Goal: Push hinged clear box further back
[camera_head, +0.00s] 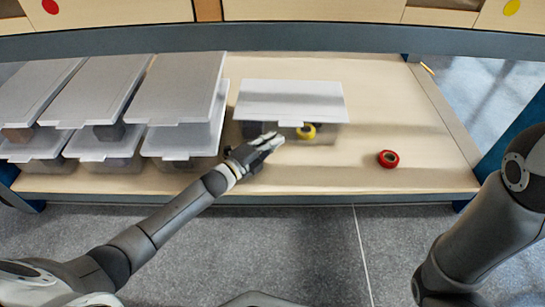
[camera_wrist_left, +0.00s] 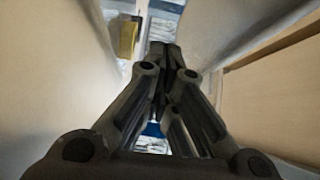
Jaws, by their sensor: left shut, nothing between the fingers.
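A clear hinged box (camera_head: 292,98) with a whitish lid stands alone on the wooden shelf (camera_head: 440,170), right of the stacked boxes. A yellow tape roll (camera_head: 306,132) shows at its front, seemingly through the clear wall. My left gripper (camera_head: 272,142) is shut and empty, at the front left of this box. I cannot tell whether it touches the box. The closed fingers also show in the left wrist view (camera_wrist_left: 163,58), between pale surfaces. My right arm enters at the right of the head view, but its gripper is out of frame.
Several similar lidded boxes (camera_head: 178,88) are stacked in two layers at the left, close to my left gripper. A red tape roll (camera_head: 388,158) lies on the shelf to the right. Another shelf edge (camera_head: 300,38) runs above the back.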

